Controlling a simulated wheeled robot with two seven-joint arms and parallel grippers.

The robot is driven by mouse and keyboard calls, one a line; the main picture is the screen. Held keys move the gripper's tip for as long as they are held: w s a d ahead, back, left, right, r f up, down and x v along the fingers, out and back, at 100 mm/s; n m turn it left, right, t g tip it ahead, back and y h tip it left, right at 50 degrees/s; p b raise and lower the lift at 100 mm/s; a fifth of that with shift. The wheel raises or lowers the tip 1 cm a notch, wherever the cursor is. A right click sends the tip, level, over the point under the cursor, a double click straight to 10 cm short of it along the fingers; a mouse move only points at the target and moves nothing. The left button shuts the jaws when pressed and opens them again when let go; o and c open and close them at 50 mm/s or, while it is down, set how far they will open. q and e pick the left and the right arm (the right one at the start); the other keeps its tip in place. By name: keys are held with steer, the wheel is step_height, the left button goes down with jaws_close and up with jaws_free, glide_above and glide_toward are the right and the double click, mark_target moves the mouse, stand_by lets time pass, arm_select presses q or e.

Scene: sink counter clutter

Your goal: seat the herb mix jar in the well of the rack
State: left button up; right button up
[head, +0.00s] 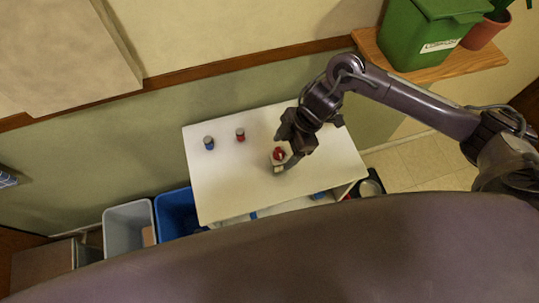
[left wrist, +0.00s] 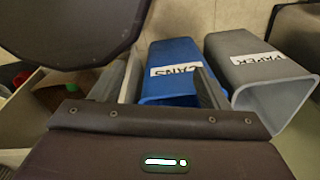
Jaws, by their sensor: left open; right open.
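A small pale block, which looks like the rack (head: 279,169), stands on the white table's right part. A red-topped jar (head: 279,154) is at the block; I cannot tell whether it is fully down in a well. My right gripper (head: 286,148) is open, its fingers close beside this jar and partly covering it. A blue jar (head: 209,143) and another red jar (head: 240,135) stand upright at the table's back left. No jar label is readable, so I cannot tell which is herb mix. My left gripper (left wrist: 170,88) is open and empty in the left wrist view, away from the jars.
The white table (head: 225,185) has clear room at front left. A blue bin (left wrist: 180,55) marked CANS and a grey bin (left wrist: 270,85) marked PAPER stand on the floor to its left. A green bin (head: 420,35) sits on a wooden shelf at the upper right.

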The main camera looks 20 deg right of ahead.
mark_target(276, 160)
steer(key=x, duration=0.1)
steer(key=p+x, duration=0.1)
steer(key=shift+s+a+f, duration=0.1)
steer(key=shift+s+f, duration=0.15)
steer(key=shift+f, duration=0.15)
steer(key=x, duration=0.3)
steer(key=shift+w+a+f+p, duration=0.15)
steer(key=shift+w+p, duration=0.15)
steer(key=shift+p, duration=0.05)
steer(key=shift+c, duration=1.4)
steer(key=c, duration=0.7)
steer(key=shift+c, duration=1.2)
arm_select(q)
steer(key=shift+s+d+r, duration=0.9)
steer(key=shift+d, duration=0.15)
